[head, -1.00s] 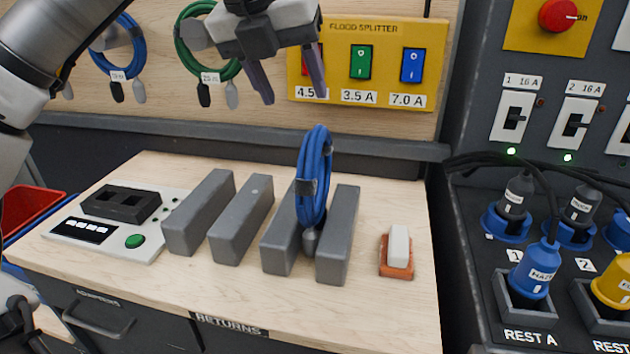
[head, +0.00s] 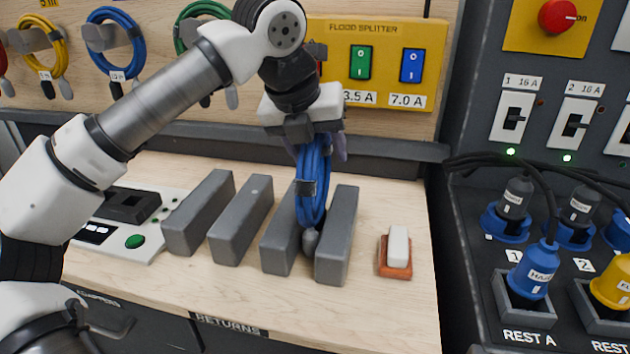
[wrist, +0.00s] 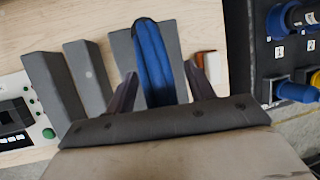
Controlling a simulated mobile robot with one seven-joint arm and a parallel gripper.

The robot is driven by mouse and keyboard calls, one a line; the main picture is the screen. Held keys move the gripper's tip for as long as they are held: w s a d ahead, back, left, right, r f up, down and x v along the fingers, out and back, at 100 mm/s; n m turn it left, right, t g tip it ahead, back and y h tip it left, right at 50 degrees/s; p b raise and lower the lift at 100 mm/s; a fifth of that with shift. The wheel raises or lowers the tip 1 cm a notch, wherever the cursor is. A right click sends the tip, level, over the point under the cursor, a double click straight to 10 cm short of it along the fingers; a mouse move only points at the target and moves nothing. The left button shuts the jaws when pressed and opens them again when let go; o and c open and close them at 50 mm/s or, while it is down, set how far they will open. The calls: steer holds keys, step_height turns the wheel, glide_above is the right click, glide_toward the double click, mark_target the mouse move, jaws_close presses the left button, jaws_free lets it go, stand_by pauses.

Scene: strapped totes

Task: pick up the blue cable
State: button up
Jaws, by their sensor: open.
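The blue cable (head: 312,190) is a coiled loop standing upright between two grey blocks on the wooden bench, with a dark band around its middle and a grey plug at its foot. My gripper (head: 319,150) is at the top of the coil and hides its upper end in the head view. In the wrist view the coil (wrist: 154,62) shows between the two spread fingers of my gripper (wrist: 160,88), with a gap on each side. The jaws are open.
Grey blocks (head: 241,220) stand in a row on the bench (head: 380,300). A white and orange switch (head: 397,250) lies to the right. A blue cable on a hook (head: 116,45) hangs on the back wall by the yellow splitter panel (head: 385,35).

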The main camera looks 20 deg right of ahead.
jaws_close()
stand_by(0.4)
steer(key=shift+r, duration=0.1)
stand_by(0.9)
